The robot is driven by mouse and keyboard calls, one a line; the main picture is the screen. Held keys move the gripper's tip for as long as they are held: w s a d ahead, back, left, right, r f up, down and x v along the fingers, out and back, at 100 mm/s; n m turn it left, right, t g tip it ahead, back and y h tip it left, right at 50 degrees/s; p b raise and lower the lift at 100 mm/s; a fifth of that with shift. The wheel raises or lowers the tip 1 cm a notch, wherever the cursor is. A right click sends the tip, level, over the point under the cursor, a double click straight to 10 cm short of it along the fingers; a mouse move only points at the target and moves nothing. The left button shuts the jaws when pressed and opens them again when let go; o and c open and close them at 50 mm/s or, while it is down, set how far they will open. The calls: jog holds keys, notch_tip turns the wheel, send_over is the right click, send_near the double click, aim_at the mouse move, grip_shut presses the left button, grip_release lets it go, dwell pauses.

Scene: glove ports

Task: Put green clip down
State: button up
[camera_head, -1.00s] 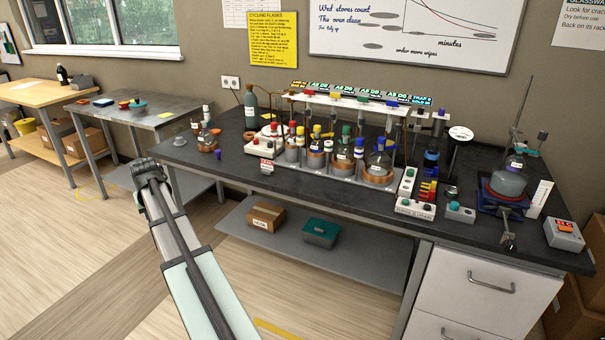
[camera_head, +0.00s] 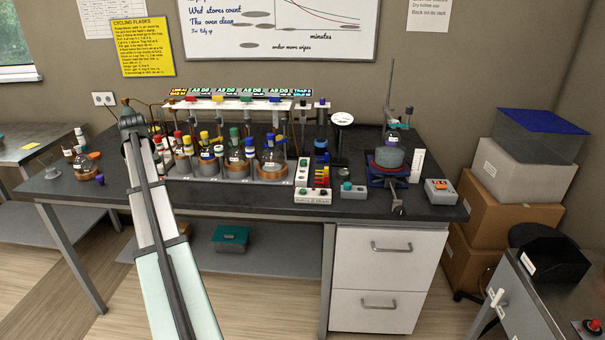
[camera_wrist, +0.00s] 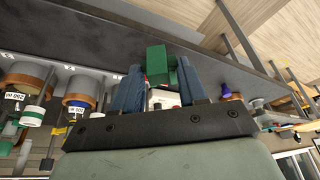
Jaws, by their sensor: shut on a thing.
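My gripper (camera_wrist: 158,80) shows in the wrist view with its two blue fingers closed on the green clip (camera_wrist: 160,62). The clip is a small green block that sticks out past the fingertips. In the head view my gripper (camera_head: 128,112) is over the left part of the dark bench (camera_head: 90,208), in front of the glassware; the clip cannot be made out there.
A white control box (camera_head: 313,196) and a heater with a flask (camera_head: 388,165) stand further right. The bench's front strip is mostly clear. Stacked boxes (camera_head: 520,165) stand at right.

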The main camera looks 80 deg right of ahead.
jog(key=s+d+r+m+g, duration=0.15)
jog(key=s+d+r, duration=0.4)
jog(key=s, duration=0.75)
jog(key=s+d+r+m, duration=0.2)
jog(key=s+d, duration=0.6)
jog(key=s, duration=0.4)
jog(key=s+d+r+m, duration=0.25)
jog(key=s+d, duration=0.45)
jog(key=s, duration=0.6)
jog(key=s+d+f+m+g, duration=0.1)
jog(key=s+d+f+m, duration=0.2)
jog(key=s+d+f, duration=0.4)
jog(key=s+d+f+m+g, duration=0.1)
jog(key=s+d+f+m, duration=0.3)
jog(key=s, duration=0.6)
jog(key=shift+n, duration=0.6)
jog(key=shift+w+a+f+x, duration=0.15)
jog(key=shift+a+x, duration=0.15)
jog(key=shift+x, duration=1.25)
jog(key=shift+w+a+f+x, duration=0.15)
jog(key=shift+a+x, duration=0.1)
jog(key=shift+x, duration=1.3)
jog(key=shift+w+a+x, duration=0.15)
jog(key=shift+a+x, duration=0.15)
jog(key=shift+x, duration=1.2)
jog(key=shift+f, duration=0.15)
jog(key=o, duration=1)
